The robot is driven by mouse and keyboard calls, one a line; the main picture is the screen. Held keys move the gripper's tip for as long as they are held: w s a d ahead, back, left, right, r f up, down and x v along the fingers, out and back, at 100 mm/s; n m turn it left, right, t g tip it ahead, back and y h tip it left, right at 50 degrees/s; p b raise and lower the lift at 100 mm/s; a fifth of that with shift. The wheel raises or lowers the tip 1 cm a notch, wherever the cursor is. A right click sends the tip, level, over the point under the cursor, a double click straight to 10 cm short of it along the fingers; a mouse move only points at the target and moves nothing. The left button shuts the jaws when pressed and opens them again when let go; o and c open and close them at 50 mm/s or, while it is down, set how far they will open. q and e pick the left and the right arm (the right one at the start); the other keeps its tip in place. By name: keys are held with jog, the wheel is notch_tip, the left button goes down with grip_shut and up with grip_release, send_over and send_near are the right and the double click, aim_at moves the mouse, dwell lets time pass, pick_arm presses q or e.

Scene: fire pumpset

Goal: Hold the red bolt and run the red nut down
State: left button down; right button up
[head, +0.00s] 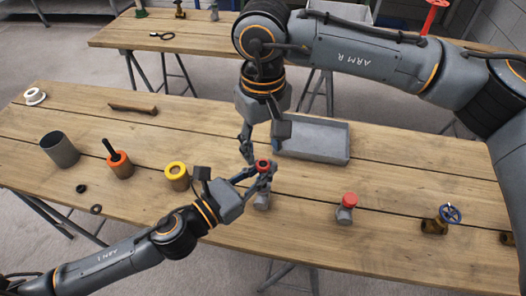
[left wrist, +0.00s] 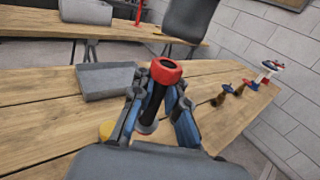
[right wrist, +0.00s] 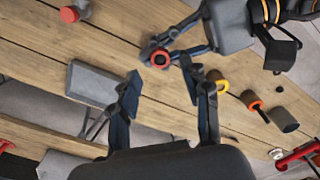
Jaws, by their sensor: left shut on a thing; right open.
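The red bolt (left wrist: 155,98) stands upright as a black shaft in the left wrist view. The red nut (left wrist: 166,70) sits around its top end as a red ring with a dark centre; it also shows in the head view (head: 263,164) and the right wrist view (right wrist: 160,57). My left gripper (head: 262,173) is shut on the bolt's shaft below the nut and holds it over the table. My right gripper (right wrist: 161,75) is open and empty, pointing down close above the nut, its fingers apart on either side. How far the nut is threaded cannot be seen.
Left are yellow-ringed (head: 176,170) and orange-ringed (head: 118,168) cups and a grey cylinder (head: 60,150). Right are a red-capped fitting (head: 347,205) and a blue-wheeled valve (head: 450,213).

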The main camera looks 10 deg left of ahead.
aim_at(263, 164)
jog(key=shift+r, duration=0.1)
jog(key=shift+c, duration=0.2)
notch_tip(263, 164, up, 4)
jog(key=shift+f, duration=0.25)
jog(key=shift+f, duration=4.05)
grip_shut()
jog(key=shift+o, duration=0.2)
grip_release()
